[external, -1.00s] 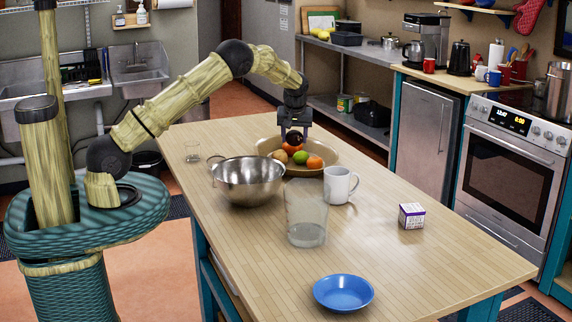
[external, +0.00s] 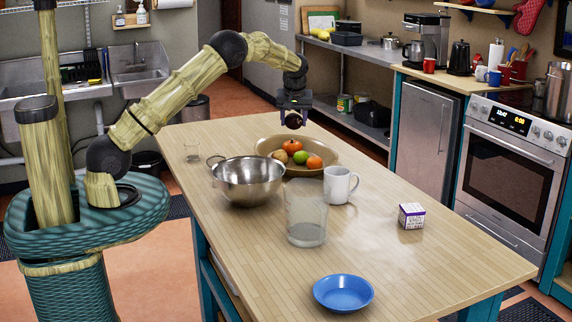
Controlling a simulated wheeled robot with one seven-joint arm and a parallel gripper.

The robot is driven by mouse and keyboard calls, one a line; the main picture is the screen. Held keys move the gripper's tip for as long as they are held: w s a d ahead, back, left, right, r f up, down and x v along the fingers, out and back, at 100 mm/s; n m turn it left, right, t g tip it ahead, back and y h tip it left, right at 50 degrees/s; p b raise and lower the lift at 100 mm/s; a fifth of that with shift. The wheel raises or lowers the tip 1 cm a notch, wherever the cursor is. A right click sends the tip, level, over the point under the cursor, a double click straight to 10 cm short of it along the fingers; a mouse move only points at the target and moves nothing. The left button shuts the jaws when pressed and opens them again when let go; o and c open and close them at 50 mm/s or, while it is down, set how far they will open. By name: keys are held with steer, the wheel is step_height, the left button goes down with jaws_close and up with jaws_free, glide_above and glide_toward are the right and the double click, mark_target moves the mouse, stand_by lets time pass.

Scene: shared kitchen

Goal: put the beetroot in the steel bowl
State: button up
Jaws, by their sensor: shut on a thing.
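My gripper (external: 294,108) is shut on the beetroot (external: 293,120), a dark round thing, and holds it in the air above the back of the tan fruit bowl (external: 328,158). The steel bowl (external: 247,181) stands on the wooden table, to the left and nearer the camera than the fruit bowl. Its visible inside looks empty. The beetroot is apart from both bowls. My fingers are small in this view and partly hidden.
The fruit bowl holds several fruits. A white mug (external: 340,186) and a clear glass pitcher (external: 306,215) stand right of the steel bowl. A blue bowl (external: 343,293) and a small box (external: 411,216) are on the table's nearer part.

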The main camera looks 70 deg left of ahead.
steer(key=s+d+f+n+g, duration=0.1)
steer(key=s+d+n+g, duration=0.2)
steer(key=s+d+n, duration=0.3)
steer(key=shift+s+d+n, duration=0.4)
steer(key=shift+s+n, duration=0.3)
steer(key=shift+s, duration=0.45)
steer(key=s+d+n+g, duration=0.1)
steer(key=s+d+n, duration=0.1)
steer(key=s+n, duration=0.1)
steer(key=s+d+n+h, duration=0.1)
steer(key=s+d+n, duration=0.1)
steer(key=s, duration=0.2)
steer(key=s+d+n+g+h, duration=0.1)
steer(key=s+d+n, duration=0.1)
steer(key=s+n, duration=0.1)
steer(key=shift+s+d+r+n+g+p, duration=0.2)
steer(key=shift+s+n+g+p, duration=0.1)
step_height(320, 180, down, 5)
steer(key=shift+w+r, duration=0.1)
steer(key=shift+a+f+p, duration=0.1)
steer(key=shift+f+p, duration=0.4)
steer(key=shift+f, duration=2.7)
steer(key=shift+f, duration=0.1)
steer(key=shift+f+p, duration=0.4)
steer(key=shift+f, duration=1.35)
